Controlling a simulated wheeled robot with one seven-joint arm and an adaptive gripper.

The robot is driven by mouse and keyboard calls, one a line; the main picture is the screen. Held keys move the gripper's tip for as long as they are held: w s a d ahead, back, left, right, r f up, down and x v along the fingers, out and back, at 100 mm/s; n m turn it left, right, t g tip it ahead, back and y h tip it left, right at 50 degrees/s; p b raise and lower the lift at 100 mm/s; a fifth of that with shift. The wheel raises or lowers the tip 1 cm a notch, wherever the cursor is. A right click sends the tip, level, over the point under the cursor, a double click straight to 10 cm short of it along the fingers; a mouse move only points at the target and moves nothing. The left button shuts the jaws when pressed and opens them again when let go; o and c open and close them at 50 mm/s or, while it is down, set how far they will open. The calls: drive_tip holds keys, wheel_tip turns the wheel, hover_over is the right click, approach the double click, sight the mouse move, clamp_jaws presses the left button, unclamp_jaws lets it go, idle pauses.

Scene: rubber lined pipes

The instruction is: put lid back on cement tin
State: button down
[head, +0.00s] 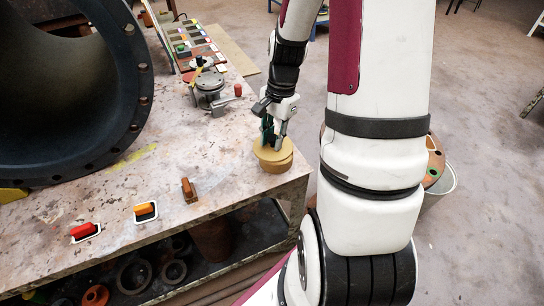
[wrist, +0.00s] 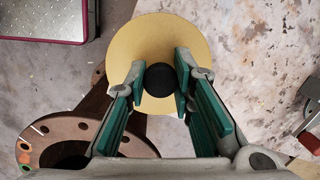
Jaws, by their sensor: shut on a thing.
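The round yellow lid (head: 265,153) is at the near right corner of the workbench, held level by its black knob. The cement tin (head: 277,166) shows as a yellow side directly under the lid; the lid looks set slightly to the left of it. I cannot tell whether lid and tin touch. My gripper (head: 273,138) points down over the lid, shut on its knob. In the wrist view the knob (wrist: 161,80) sits between the green-padded fingertips of my gripper (wrist: 160,73), with the lid (wrist: 160,32) beneath. The lid hides the tin's opening.
The workbench (head: 215,165) ends just right of the tin. A large dark flanged pipe (head: 131,95) stands at the left. A grey metal valve-like part (head: 209,93) is behind. A rusty flange (wrist: 50,133) is below the bench edge.

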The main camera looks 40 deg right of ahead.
drive_tip(key=shift+w+d+r, duration=0.3)
drive_tip(key=shift+w+d, duration=0.1)
drive_tip(key=shift+d, duration=0.25)
drive_tip(key=shift+w+d+r, duration=0.25)
drive_tip(key=shift+w+d, duration=0.1)
drive_tip(key=shift+d, duration=0.25)
drive_tip(key=shift+w+d, duration=0.15)
drive_tip(key=shift+d, duration=0.1)
wheel_tip(320, 180, down, 5)
drive_tip(key=b, duration=0.3)
drive_tip(key=shift+r, duration=0.2)
drive_tip(key=shift+f+b, duration=0.75)
drive_tip(key=shift+f, duration=0.1)
drive_tip(key=shift+f+p, duration=0.15)
drive_tip(key=shift+p, duration=0.2)
idle(0.8)
drive_tip(key=c, duration=1.3)
unclamp_jaws()
drive_tip(key=shift+o, duration=0.3)
